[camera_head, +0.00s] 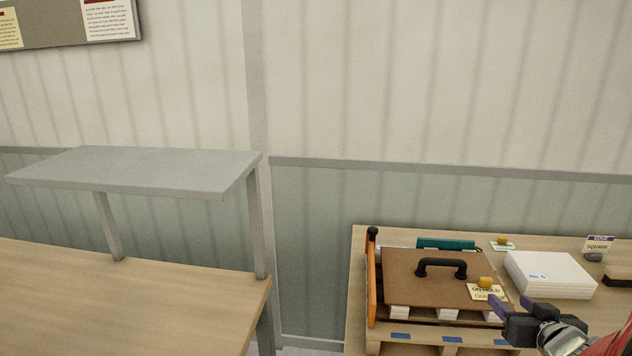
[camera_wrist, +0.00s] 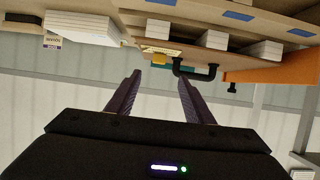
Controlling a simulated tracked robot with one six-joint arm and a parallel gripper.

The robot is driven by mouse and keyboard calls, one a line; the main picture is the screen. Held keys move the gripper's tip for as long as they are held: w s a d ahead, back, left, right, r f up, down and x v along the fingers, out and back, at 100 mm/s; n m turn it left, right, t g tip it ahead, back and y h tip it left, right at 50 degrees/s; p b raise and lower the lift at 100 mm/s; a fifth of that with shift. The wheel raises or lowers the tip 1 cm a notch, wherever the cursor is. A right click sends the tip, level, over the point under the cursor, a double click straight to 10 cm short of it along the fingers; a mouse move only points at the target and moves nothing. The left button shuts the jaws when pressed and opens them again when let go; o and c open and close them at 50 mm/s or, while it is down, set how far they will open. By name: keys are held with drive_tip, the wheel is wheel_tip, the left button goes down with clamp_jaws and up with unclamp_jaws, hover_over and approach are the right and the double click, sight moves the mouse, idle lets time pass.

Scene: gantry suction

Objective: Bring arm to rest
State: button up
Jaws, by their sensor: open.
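My gripper (camera_head: 497,305) is at the lower right in the head view, in front of the right-hand table's goods. In the wrist view its two dark fingers (camera_wrist: 152,95) stand apart with nothing between them, so it is open and empty. The wrist picture is upside down. My arm comes in from the lower right corner of the head view. A brown board with a black handle (camera_head: 440,267) lies on a stack with white blocks, beyond the gripper. The board also shows in the wrist view, its black handle (camera_wrist: 195,73) past the fingertips.
An "on hold" card (camera_head: 486,292) with a yellow piece lies on the board. An orange bar (camera_head: 371,280) stands at its left. A white stack (camera_head: 550,274) sits to the right. A grey raised shelf (camera_head: 140,165) stands over the bare left table (camera_head: 120,300); a gap separates the tables.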

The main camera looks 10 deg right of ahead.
drive_tip(key=a+r+g+h, duration=0.25)
drive_tip(key=a+r, duration=0.25)
drive_tip(key=a, duration=0.6)
drive_tip(key=s+a+n+g+y, duration=0.1)
drive_tip(key=s+a+y, duration=0.1)
drive_tip(key=s+a, duration=0.2)
drive_tip(key=s+a+f+n+g+y, duration=0.1)
drive_tip(key=s+a, duration=0.3)
drive_tip(key=a, duration=0.7)
drive_tip(key=s+a+f+n+g+y, duration=0.1)
drive_tip(key=s+a+g+y, duration=0.1)
drive_tip(key=a, duration=0.6)
drive_tip(key=s+y, duration=0.1)
drive_tip(key=s, duration=0.1)
drive_tip(key=shift+s+g, duration=0.35)
drive_tip(key=shift+s, duration=0.05)
drive_tip(key=shift+y, duration=0.25)
drive_tip(key=shift+c, duration=0.5)
